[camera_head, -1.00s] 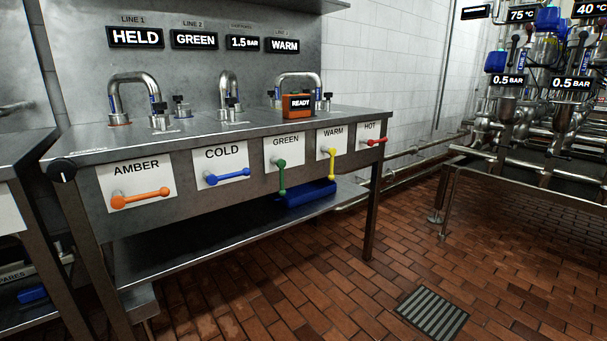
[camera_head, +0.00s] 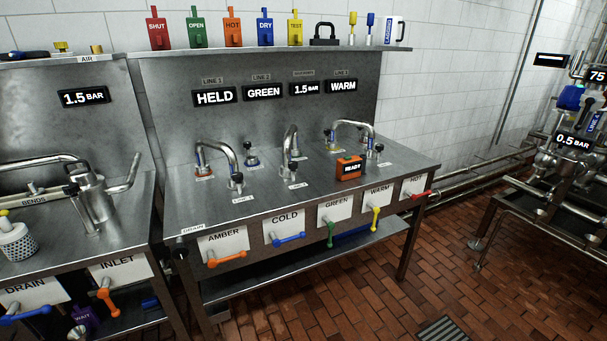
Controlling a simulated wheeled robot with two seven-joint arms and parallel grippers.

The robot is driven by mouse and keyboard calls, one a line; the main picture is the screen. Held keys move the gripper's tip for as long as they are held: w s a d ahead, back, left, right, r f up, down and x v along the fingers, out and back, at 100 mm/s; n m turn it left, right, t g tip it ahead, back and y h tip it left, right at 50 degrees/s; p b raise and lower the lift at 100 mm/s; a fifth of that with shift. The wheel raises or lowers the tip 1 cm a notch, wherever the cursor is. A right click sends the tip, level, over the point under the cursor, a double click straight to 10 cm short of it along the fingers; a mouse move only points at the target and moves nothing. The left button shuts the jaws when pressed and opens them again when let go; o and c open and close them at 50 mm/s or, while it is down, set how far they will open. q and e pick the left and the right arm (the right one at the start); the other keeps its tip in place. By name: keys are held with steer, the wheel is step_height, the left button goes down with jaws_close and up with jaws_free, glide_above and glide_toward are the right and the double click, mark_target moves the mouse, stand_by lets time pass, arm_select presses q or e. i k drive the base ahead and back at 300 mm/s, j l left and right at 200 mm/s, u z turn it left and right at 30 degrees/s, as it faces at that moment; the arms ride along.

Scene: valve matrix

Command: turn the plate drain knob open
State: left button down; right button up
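A small black knob (camera_head: 181,253) sits at the left front corner of the middle steel bench, just below a small DRAIN label (camera_head: 193,229). It is small here, and I cannot tell its setting. A larger DRAIN card (camera_head: 28,292) with a blue lever handle (camera_head: 25,314) hangs on the front of the left bench. Neither of my grippers is in view.
The middle bench (camera_head: 300,197) carries bent pipes and an orange READY box (camera_head: 350,167). Coloured lever handles, such as the orange AMBER one (camera_head: 227,259), stick out in front. Brick floor (camera_head: 350,300) lies clear before it, with a floor grate (camera_head: 444,329).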

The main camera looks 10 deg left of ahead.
mark_target(180, 252)
steer(key=k+u, duration=0.15)
steer(key=u, duration=1.05)
